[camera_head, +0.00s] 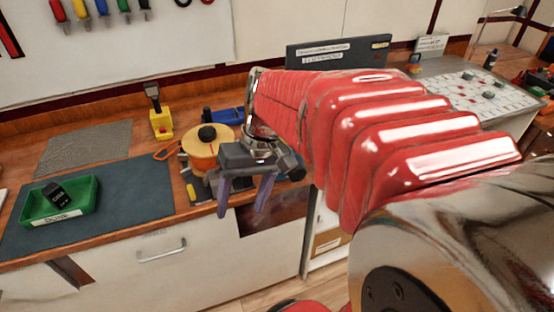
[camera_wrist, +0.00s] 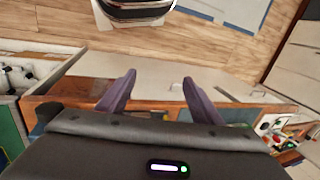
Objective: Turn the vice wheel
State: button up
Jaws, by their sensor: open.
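A round tan-orange disc with a black knob (camera_head: 207,140) is on the wooden bench in the head view. I cannot tell for sure whether it is the vice wheel, and no vice is clearly recognisable. My gripper (camera_head: 242,211) hangs just in front of the disc and the bench edge, fingers pointing down. It hides part of what lies behind it. Its two purple fingers are apart with nothing between them. The wrist view also shows the open, empty gripper (camera_wrist: 159,80), with the pale cabinet front and floor beyond.
A green tray (camera_head: 89,203) with a black item sits on a dark mat (camera_head: 145,190) at left. A yellow-based device (camera_head: 161,123) stands behind. A blue bin (camera_head: 229,115) is near the disc. A drawer handle (camera_head: 162,250) projects from the cabinet below. My red arm covers the right middle.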

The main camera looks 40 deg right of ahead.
jog(key=s+a+r+n+t+h, duration=0.2)
jog(key=s+a+r+t+h, duration=0.1)
jog(key=s+a+t, duration=0.1)
jog(key=shift+a+r+t, duration=0.25)
jog(key=shift+a+t, duration=0.15)
jog(key=shift+a, duration=0.45)
jog(key=shift+c, duration=0.4)
